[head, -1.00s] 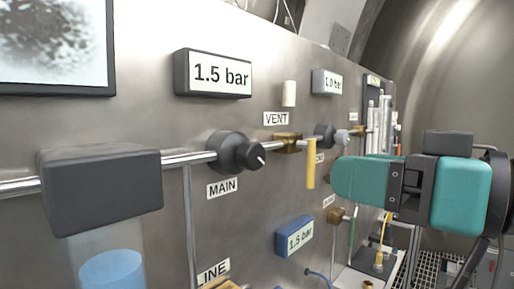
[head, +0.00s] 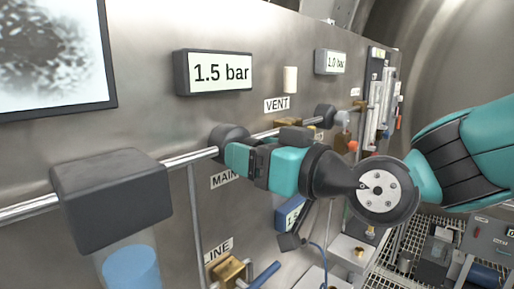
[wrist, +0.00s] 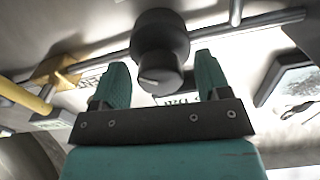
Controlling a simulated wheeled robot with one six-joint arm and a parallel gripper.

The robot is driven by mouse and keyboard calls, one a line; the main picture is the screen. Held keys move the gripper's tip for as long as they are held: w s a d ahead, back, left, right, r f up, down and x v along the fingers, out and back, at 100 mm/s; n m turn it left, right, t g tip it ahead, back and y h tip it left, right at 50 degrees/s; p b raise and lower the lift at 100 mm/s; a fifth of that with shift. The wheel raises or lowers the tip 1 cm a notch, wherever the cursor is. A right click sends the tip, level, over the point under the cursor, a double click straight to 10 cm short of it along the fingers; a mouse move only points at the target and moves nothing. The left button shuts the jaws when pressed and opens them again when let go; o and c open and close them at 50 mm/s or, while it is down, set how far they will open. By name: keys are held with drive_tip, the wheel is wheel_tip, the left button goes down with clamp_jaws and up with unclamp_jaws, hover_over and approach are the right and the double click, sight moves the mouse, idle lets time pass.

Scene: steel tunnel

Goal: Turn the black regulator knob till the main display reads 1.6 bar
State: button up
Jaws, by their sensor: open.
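The main display (head: 222,72) on the steel panel reads 1.5 bar. The black regulator (head: 228,136) sits on the pipe below it, above the partly covered MAIN label (head: 224,179). My gripper (head: 238,158) is in front of the regulator and hides its knob in the head view. In the wrist view the black knob (wrist: 158,78), with a pale pointer mark, lies between and just beyond my two open teal fingers (wrist: 161,68). A gap shows on both sides, and no finger visibly touches the knob.
A brass valve with a yellow handle (wrist: 25,97) is on the pipe at the left of the wrist view. A second black regulator (head: 325,116) is farther along, under a 1.0 bar display (head: 330,62). A dark box (head: 112,186) is at left.

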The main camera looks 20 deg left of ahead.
drive_tip(key=c, duration=0.9)
drive_tip(key=shift+f+m+b, duration=0.2)
drive_tip(key=shift+m+b, duration=0.2)
drive_tip(key=shift+b, duration=0.25)
drive_tip(key=shift+r+m+b, duration=0.2)
drive_tip(key=shift+m+b, duration=0.1)
drive_tip(key=shift+m, duration=0.3)
drive_tip(key=o, duration=0.9)
